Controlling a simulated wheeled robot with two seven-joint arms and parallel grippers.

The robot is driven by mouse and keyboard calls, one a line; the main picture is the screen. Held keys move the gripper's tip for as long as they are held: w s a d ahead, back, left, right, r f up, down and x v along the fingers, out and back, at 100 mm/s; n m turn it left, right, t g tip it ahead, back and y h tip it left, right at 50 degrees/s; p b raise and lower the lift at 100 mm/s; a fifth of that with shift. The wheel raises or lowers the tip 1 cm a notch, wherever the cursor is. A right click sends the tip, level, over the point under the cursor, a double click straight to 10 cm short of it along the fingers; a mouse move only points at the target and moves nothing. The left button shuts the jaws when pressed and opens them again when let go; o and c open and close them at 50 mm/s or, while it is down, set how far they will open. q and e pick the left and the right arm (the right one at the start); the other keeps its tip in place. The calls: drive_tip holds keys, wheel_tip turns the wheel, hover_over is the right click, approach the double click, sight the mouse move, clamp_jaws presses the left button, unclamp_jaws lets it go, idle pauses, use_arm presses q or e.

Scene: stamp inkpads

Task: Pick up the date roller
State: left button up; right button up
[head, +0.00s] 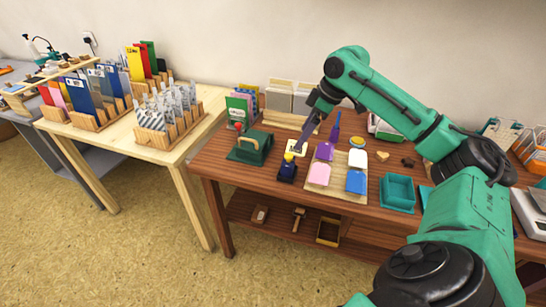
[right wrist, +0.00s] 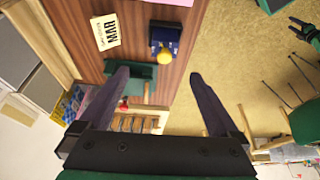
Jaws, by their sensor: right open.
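A small dark blue stamper with a yellow knob, which I take for the date roller, stands upright on the brown table in the head view (head: 287,172). It also shows in the right wrist view (right wrist: 165,40), beyond the fingertips and between their lines.
A green block with a wooden handle (head: 249,147) stands left of the stamper. A board (head: 338,188) with pink, purple and blue pads lies to its right. A teal tray (head: 397,194) sits farther right. Card racks stand behind.

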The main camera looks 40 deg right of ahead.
sight(289, 162)
drive_tip(key=f, duration=0.2)
drive_tip(key=a+f, duration=0.1)
drive_tip(key=f, duration=0.1)
drive_tip(key=a+f, duration=0.1)
drive_tip(key=f, duration=0.1)
drive_tip(key=shift+s+f, duration=0.1)
drive_tip(key=shift+s, duration=0.05)
drive_tip(key=x, duration=0.5)
drive_tip(key=shift+w+d+f, duration=0.2)
drive_tip(key=shift+w+f, duration=0.1)
drive_tip(key=shift+w, duration=0.2)
drive_tip(key=shift+w+f, duration=0.15)
drive_tip(key=shift+f, duration=0.2)
use_arm(q)
drive_tip(key=s, duration=0.4)
drive_tip(key=shift+s+r, duration=0.15)
drive_tip(key=shift+s, duration=0.25)
use_arm(e)
clamp_jaws()
drive_tip(key=shift+r, duration=0.1)
use_arm(q)
wheel_tip(289, 162, up, 2)
drive_tip(key=shift+r+p, duration=0.1)
drive_tip(key=shift+p, duration=1.15)
use_arm(e)
wheel_tip(289, 162, up, 20)
